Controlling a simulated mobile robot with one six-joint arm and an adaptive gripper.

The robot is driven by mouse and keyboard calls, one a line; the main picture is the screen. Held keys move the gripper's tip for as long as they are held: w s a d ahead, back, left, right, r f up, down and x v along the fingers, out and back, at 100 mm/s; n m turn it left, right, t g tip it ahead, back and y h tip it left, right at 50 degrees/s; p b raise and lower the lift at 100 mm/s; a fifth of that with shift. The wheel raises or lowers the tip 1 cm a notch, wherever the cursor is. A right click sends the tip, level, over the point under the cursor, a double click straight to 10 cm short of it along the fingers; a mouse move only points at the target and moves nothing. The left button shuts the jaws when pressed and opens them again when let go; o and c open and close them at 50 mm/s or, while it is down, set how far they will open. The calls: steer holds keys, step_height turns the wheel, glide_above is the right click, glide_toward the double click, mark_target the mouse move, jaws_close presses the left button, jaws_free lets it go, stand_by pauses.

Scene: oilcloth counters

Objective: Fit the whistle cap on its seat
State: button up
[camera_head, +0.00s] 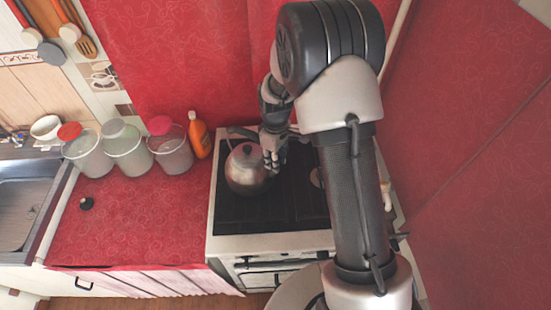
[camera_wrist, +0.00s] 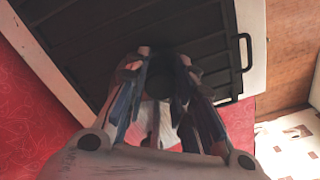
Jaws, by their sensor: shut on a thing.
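The kettle (camera_head: 247,172) is a round metal pot on the left part of the black stove top. My gripper (camera_head: 272,160) is over the kettle's right side in the head view, and I cannot tell whether it touches the kettle. In the wrist view my gripper (camera_wrist: 162,95) is closed around a small dark, rounded thing, which I take for the whistle cap (camera_wrist: 160,82). The fingers hide most of it. The cap's seat on the kettle cannot be made out.
The stove (camera_head: 225,243) has bare room right of the kettle. Several lidded jars (camera_head: 125,152) and an orange bottle (camera_head: 199,138) stand behind. A sink (camera_head: 20,205) is at left.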

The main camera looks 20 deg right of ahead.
steer(key=shift+f+b, duration=0.35)
steer(key=shift+f, duration=0.15)
stand_by(0.8)
steer(key=o, duration=0.9)
steer(key=o, duration=0.5)
steer(key=shift+r+p, duration=2.6)
steer(key=shift+r, duration=1.45)
